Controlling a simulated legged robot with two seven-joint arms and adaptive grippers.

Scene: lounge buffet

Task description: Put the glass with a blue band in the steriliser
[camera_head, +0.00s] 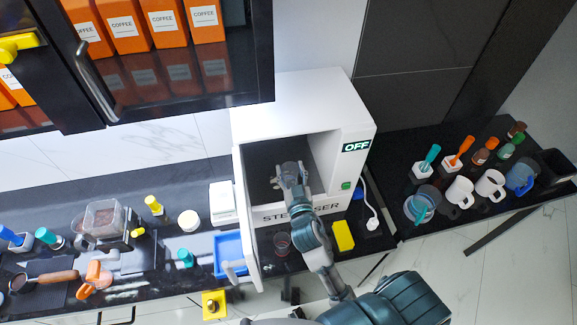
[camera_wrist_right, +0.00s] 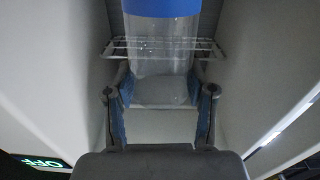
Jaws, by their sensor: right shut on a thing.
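The steriliser (camera_head: 310,100) is a white box with its door (camera_head: 243,220) swung open at the left and a display reading OFF. My right gripper (camera_head: 291,183) reaches into its chamber. In the right wrist view my right gripper (camera_wrist_right: 160,98) is shut on the clear glass with a blue band (camera_wrist_right: 160,55), its fingers on either side of the glass. The blue band is at the top of that view. A wire rack (camera_wrist_right: 203,48) shows around the glass; I cannot tell whether the glass rests on it. In the head view the gripper partly hides the glass (camera_head: 291,168). My left gripper is not in view.
Another clear glass (camera_head: 282,243) stands before the steriliser, near a yellow block (camera_head: 343,236). A blue tray (camera_head: 229,255) is left of the door. Mugs (camera_head: 459,192) and bottles stand on the right counter. A dark cupboard (camera_head: 165,70) hangs at upper left.

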